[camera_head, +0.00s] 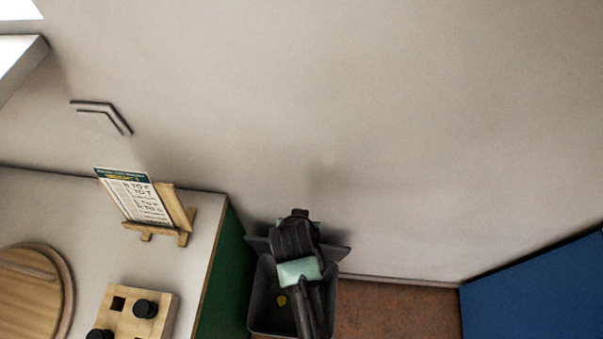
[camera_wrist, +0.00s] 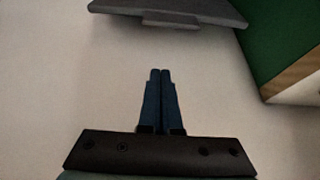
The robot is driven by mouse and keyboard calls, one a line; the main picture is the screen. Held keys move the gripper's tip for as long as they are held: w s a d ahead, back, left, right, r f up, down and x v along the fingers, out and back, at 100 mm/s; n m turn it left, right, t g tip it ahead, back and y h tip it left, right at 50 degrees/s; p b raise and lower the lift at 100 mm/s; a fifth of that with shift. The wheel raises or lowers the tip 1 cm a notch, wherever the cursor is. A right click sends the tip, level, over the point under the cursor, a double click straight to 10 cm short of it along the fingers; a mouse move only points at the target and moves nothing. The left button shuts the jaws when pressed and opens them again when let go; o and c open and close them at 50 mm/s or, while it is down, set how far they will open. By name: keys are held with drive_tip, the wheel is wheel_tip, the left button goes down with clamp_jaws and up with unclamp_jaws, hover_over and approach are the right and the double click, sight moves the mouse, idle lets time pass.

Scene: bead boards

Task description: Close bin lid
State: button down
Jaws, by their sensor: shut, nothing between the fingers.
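A dark grey bin (camera_head: 262,309) stands on the floor beside the green side of the counter in the head view. Its lid (camera_head: 257,244) stands raised at the back of the bin, against the wall side, and my arm covers its middle. In the wrist view a dark grey panel (camera_wrist: 190,8), likely the lid, crosses the top edge. My gripper (camera_wrist: 160,72) is shut and empty, with its fingertips apart from that panel and pale wall behind them. In the head view my arm and wrist reach over the bin, and the fingertips are hidden.
A white-topped counter with a green side (camera_head: 228,262) stands left of the bin. It holds a sign on a wooden stand (camera_head: 140,200), a wooden board with black knobs (camera_head: 130,312) and a round wooden board (camera_head: 30,300). A blue panel (camera_head: 535,290) is at right, with brown floor (camera_head: 395,312) between.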

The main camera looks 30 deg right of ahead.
drive_tip(key=f, duration=0.7)
drive_tip(key=shift+w+d+f, duration=0.15)
drive_tip(key=shift+w+f, duration=0.1)
drive_tip(key=shift+f, duration=0.05)
drive_tip(key=shift+s+a, duration=0.2)
drive_tip(key=shift+f, duration=0.1)
drive_tip(key=shift+s+f, duration=0.1)
